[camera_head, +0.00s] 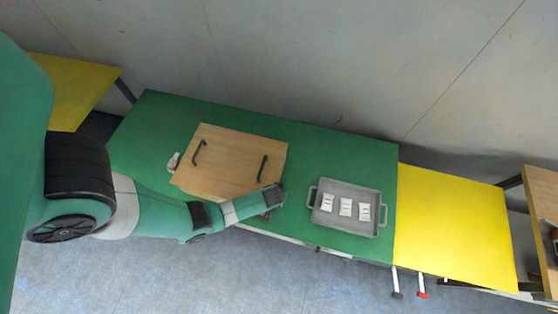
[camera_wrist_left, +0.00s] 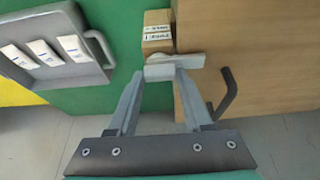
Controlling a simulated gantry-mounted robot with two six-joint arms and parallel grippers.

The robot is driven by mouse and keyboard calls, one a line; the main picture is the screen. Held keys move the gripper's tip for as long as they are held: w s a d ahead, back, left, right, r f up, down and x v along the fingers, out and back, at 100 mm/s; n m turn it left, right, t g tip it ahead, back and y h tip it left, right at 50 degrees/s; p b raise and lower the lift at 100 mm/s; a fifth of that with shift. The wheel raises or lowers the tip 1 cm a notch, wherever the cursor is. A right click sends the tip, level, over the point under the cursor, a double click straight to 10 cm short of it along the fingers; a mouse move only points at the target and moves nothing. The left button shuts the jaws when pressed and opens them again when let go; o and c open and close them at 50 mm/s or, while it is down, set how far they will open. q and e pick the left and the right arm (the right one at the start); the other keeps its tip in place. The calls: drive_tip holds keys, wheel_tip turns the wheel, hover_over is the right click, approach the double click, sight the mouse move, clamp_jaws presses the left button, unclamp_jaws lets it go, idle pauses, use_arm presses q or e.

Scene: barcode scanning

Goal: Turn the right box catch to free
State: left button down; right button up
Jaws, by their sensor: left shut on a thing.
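The wooden box (camera_head: 230,160) with two dark handles lies on the green table. In the left wrist view, a small wooden block (camera_wrist_left: 157,22) at the box's side bears a white label whose print I cannot read surely. The light grey right catch (camera_wrist_left: 185,61) lies across, just below that label. My left gripper (camera_wrist_left: 160,76) is shut on the catch, its fingertips at the end away from the box. In the head view my left gripper (camera_head: 277,193) is at the box's right side, and the catch is hidden there. My right gripper is not in view.
A grey tray (camera_head: 348,226) with three white packets stands right of the box, close to my left gripper. A dark handle (camera_wrist_left: 226,94) rises from the box near the fingers. A pale grey piece (camera_head: 173,161) is at the box's left side. Yellow surfaces flank the table.

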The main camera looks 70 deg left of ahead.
use_arm(q)
drive_tip(key=shift+m, duration=0.3)
drive_tip(key=m+t+h+p, duration=0.1)
drive_tip(key=m, duration=0.2)
drive_tip(key=shift+s+a+m, duration=0.1)
drive_tip(key=shift+s+m, duration=0.05)
drive_tip(key=shift+m, duration=0.15)
drive_tip(key=m+t, duration=0.1)
drive_tip(key=m, duration=0.1)
drive_tip(key=shift+a+m+h+p, duration=0.1)
drive_tip(key=shift+m+h+p, duration=0.2)
drive_tip(key=shift+h, duration=0.1)
drive_tip(key=m+h+b, duration=0.1)
drive_tip(key=m, duration=0.3)
drive_tip(key=shift+a+f+h, duration=0.1)
drive_tip(key=shift+h, duration=0.3)
drive_tip(key=shift+m+h, duration=0.4)
drive_tip(key=shift+m, duration=0.8)
drive_tip(key=shift+a+m+h+p, duration=0.1)
drive_tip(key=shift+m+h+p, duration=0.25)
drive_tip(key=shift+m, duration=0.85)
drive_tip(key=shift+m+h+p, duration=0.35)
drive_tip(key=shift+m+h, duration=0.1)
drive_tip(key=shift+m, duration=0.75)
